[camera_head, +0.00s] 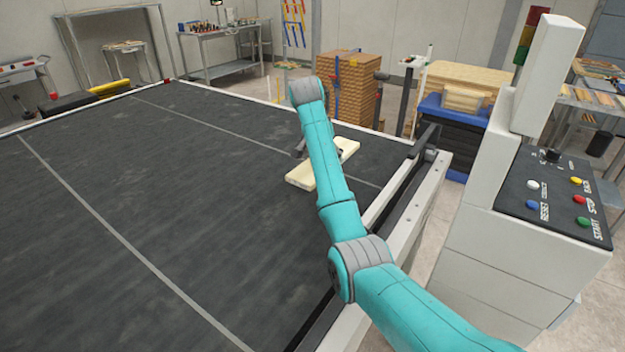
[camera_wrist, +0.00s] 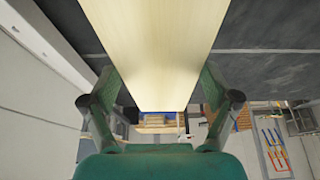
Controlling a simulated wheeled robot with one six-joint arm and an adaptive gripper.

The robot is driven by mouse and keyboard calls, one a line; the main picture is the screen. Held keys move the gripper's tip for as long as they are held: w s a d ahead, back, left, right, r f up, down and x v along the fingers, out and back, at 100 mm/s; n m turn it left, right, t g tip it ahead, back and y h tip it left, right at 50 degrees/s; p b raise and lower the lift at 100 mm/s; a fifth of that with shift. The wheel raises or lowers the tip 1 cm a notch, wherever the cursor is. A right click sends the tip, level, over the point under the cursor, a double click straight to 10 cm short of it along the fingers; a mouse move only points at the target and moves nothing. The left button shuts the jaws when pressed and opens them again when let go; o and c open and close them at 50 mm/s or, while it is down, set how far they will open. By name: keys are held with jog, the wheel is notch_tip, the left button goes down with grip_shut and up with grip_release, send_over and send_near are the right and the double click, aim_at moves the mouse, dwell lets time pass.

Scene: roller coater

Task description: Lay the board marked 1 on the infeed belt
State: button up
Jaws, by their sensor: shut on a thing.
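A pale wooden board (camera_head: 302,177) is over the far right part of the dark infeed belt (camera_head: 150,210), near its right edge. My gripper is mostly hidden behind my arm in the head view. In the wrist view, my gripper (camera_wrist: 157,88) is shut on the board (camera_wrist: 152,45), with one finger at each long side. The dark belt (camera_wrist: 275,35) also shows beside the board in the wrist view. I cannot tell whether the board touches the belt or is just above it. No number shows on its visible faces.
A metal side rail (camera_head: 425,200) edges the belt at the right. Beyond it stands a control panel (camera_head: 550,195) with coloured buttons. A blue stand with wooden boards (camera_head: 468,78) and a brown stack (camera_head: 345,90) stand behind. The belt's left and middle are clear.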

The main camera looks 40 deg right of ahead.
notch_tip(320, 180, down, 10)
jog(key=shift+r, duration=0.25)
jog(key=shift+f, duration=0.15)
jog(key=o, duration=1.1)
jog(key=shift+c, duration=0.2)
